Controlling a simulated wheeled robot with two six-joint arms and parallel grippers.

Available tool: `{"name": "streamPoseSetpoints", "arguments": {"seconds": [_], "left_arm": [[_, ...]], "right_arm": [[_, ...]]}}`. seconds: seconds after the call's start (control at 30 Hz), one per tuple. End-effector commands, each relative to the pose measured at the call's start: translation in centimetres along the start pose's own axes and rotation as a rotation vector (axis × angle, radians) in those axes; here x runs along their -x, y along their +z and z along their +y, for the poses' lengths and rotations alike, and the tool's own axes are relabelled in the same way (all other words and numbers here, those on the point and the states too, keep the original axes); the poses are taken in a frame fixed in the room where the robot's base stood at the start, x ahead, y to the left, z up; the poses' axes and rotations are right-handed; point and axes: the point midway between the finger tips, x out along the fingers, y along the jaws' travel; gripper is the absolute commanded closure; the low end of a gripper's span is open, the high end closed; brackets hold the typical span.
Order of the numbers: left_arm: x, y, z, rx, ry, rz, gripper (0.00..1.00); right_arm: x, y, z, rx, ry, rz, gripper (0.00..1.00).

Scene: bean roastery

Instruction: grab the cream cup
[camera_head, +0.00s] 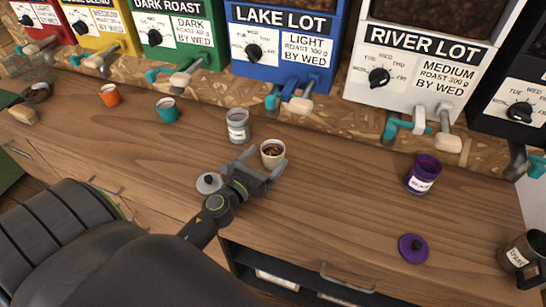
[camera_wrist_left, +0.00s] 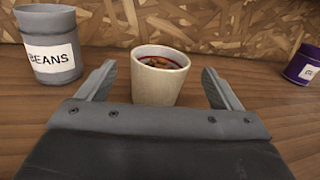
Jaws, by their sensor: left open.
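The cream cup (camera_head: 272,153) stands upright on the wooden counter with brown contents, probably beans, inside. In the left wrist view the cream cup (camera_wrist_left: 158,80) is centred ahead, between the two fingers. My left gripper (camera_head: 264,168) is open, its fingers on either side of the cup. In the left wrist view the left gripper (camera_wrist_left: 160,88) shows both fingers apart from the cup, with visible gaps. The lower part of the cup is partly hidden by the gripper in the head view. My right gripper does not show.
A grey BEANS jar (camera_head: 238,126) stands left of the cup, and a grey lid (camera_head: 209,183) lies near my left wrist. A purple jar (camera_head: 422,174), purple lid (camera_head: 413,248) and dark mug (camera_head: 522,258) are at the right. Teal (camera_head: 167,110) and orange (camera_head: 109,95) cups stand left. Dispensers line the back.

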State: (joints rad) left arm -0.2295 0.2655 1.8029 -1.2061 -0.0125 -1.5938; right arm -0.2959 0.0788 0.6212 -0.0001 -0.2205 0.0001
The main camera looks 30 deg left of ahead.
Motion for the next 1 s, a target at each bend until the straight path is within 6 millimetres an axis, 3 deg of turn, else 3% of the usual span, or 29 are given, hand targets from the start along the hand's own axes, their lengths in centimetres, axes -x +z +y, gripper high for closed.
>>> {"name": "streamPoseSetpoints", "arguments": {"seconds": [0.17,0.5,0.8,1.0], "left_arm": [[-1.2,0.1,0.0,0.0,0.0,-0.001,0.14],[-5.7,0.0,0.0,-0.001,0.0,-0.001,0.14],[-6.0,0.0,0.0,-0.001,0.0,0.001,0.14],[-6.0,0.0,0.0,-0.001,0.0,0.0,0.4]], "right_arm": [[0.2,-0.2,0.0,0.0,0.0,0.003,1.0],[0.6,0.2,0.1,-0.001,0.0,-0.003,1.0],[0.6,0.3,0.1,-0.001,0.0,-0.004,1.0],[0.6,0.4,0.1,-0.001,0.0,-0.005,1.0]]}}
